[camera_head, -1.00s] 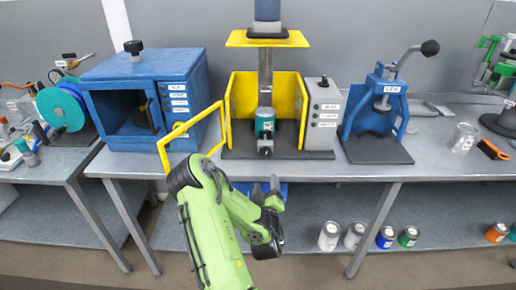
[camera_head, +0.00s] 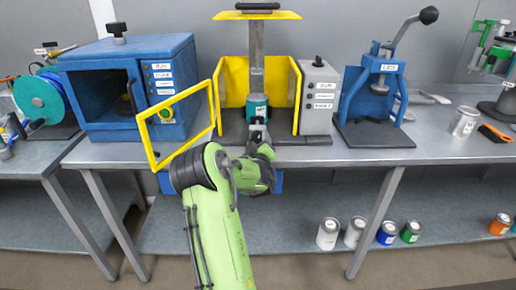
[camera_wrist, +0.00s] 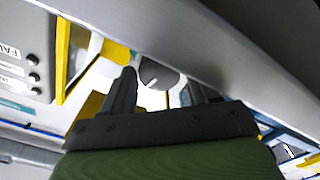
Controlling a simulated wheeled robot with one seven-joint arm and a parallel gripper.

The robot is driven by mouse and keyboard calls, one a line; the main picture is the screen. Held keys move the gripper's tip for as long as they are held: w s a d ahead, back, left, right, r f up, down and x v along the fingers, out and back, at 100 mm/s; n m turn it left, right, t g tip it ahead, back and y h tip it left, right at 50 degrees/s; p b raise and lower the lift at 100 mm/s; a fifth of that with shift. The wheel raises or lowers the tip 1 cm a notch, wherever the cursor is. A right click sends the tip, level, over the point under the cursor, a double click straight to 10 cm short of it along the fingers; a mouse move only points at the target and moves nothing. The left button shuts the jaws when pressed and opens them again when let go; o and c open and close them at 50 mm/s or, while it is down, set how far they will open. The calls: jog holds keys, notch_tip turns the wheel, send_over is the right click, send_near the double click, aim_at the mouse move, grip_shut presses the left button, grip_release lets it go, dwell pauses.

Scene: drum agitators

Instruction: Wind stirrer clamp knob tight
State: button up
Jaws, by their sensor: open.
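The stirrer stands at the middle of the bench, with a grey column (camera_head: 257,60) and a teal can (camera_head: 257,104) at its foot. The clamp knob (camera_wrist: 157,74) is a grey round disc with a white line, seen in the wrist view. My gripper (camera_wrist: 160,86) is open, with one dark finger on each side of the knob in that view. I cannot tell whether the fingers touch it. In the head view my gripper (camera_head: 258,134) is at the front of the stirrer, just below the can, and largely hides the knob.
A yellow guard frame (camera_head: 151,140) swings out left of my gripper. Yellow panels (camera_head: 283,82) flank the can. A grey control box (camera_head: 318,97) stands to the right, then a blue press (camera_head: 372,95). A blue cabinet (camera_head: 98,90) stands left. The bench front right of centre is clear.

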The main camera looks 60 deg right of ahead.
jog(key=shift+d, duration=0.1)
jog(key=c, duration=0.8)
jog(key=shift+o, duration=0.2)
jog(key=shift+m+b, duration=0.3)
